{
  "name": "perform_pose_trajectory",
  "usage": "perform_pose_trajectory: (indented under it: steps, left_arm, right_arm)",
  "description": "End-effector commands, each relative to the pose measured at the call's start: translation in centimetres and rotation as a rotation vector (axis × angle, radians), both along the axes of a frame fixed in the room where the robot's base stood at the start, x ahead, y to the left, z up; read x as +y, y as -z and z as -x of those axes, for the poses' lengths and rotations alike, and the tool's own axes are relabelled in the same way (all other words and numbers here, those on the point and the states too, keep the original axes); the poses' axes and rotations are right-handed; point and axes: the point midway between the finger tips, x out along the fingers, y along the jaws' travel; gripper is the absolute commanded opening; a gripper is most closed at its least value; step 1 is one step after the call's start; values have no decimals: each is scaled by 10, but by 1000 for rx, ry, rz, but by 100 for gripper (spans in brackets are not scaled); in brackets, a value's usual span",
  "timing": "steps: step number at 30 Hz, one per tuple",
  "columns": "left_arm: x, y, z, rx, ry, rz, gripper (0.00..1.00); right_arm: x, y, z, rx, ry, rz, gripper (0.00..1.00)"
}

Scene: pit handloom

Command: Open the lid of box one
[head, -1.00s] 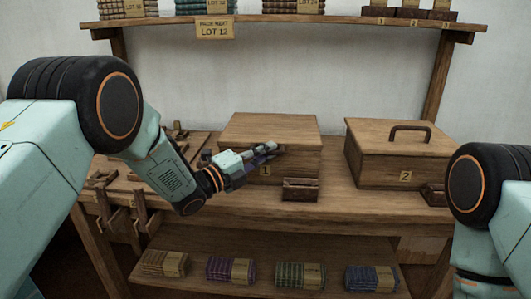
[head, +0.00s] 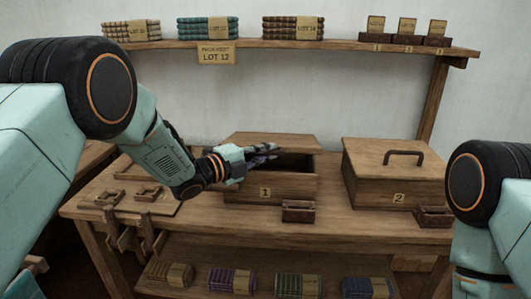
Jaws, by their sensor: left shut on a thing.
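Box one (head: 290,188), a wooden box with a yellow label "1", stands on the bench in the middle of the head view. Its lid (head: 285,139) is raised at the front, and a dark gap shows between lid and box front, widest at the right. My left gripper (head: 263,155) is shut on the front of the lid, coming from the left. The fingers hide the exact place of the hold. My right gripper is out of view; only part of that arm shows at the right.
Box two (head: 397,180), with its handle and closed lid, stands to the right. A small brown holder (head: 298,212) sits before box one, another (head: 433,217) before box two. Wooden parts (head: 148,193) lie at the left. A shelf (head: 340,44) with lots runs above.

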Motion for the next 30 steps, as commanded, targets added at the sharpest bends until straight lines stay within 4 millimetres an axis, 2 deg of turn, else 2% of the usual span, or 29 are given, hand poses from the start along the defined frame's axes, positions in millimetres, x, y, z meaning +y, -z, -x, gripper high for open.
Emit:
perform_pose_trajectory:
  steps: [1,12,21,30]
  left_arm:
    - [0,-18,-3,16,1,1,0]
    - [0,-61,-22,195,1,2,0]
    - [0,-81,-36,237,1,2,0]
    - [0,-91,-44,237,1,2,0]
  right_arm:
    - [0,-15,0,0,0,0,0]
    - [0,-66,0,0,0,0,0]
    - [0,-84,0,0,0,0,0]
    - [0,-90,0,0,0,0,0]
